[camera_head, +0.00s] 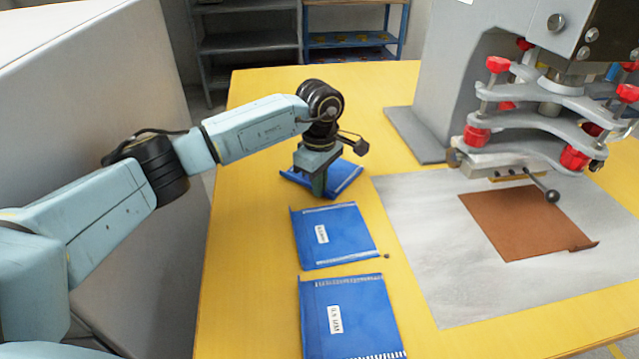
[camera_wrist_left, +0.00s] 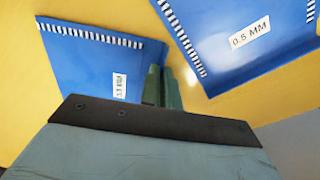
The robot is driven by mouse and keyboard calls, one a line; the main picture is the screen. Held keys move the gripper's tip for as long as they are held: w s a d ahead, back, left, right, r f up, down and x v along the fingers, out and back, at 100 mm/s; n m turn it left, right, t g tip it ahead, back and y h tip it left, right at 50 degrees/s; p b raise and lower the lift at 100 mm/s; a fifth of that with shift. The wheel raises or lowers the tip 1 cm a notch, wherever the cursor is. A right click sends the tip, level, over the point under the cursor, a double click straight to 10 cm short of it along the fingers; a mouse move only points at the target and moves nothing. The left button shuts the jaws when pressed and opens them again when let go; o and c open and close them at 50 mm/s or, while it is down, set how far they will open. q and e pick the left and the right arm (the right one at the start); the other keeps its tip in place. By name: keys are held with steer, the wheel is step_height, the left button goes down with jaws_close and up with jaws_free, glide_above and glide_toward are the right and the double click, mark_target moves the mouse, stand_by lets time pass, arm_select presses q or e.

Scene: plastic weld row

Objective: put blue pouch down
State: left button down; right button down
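Three blue pouches lie in a line on the yellow table: a far one (camera_head: 345,178), a middle one (camera_head: 345,240) and a front one (camera_head: 365,320). My left gripper (camera_head: 320,188) points down at the near edge of the far pouch and hides part of it. In the left wrist view its green fingers (camera_wrist_left: 164,88) are close together at the edge of a blue pouch (camera_wrist_left: 85,70) and look shut on it; the exact contact is partly hidden. Another pouch (camera_wrist_left: 225,65), labelled 0.5 MM, lies apart to the right. My right gripper is out of view.
A press with red knobs (camera_head: 545,100) stands at the right, above a grey plate (camera_head: 425,270) with a brown sheet (camera_head: 515,225). Shelves (camera_head: 250,45) stand behind the table. The table strip left of the pouches is clear.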

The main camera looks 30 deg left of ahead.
arm_select(q)
steer(key=shift+f, duration=0.1)
steer(key=c, duration=2.1)
jaws_free()
steer(key=shift+f, duration=0.1)
steer(key=o, duration=0.5)
steer(key=shift+c, duration=0.2)
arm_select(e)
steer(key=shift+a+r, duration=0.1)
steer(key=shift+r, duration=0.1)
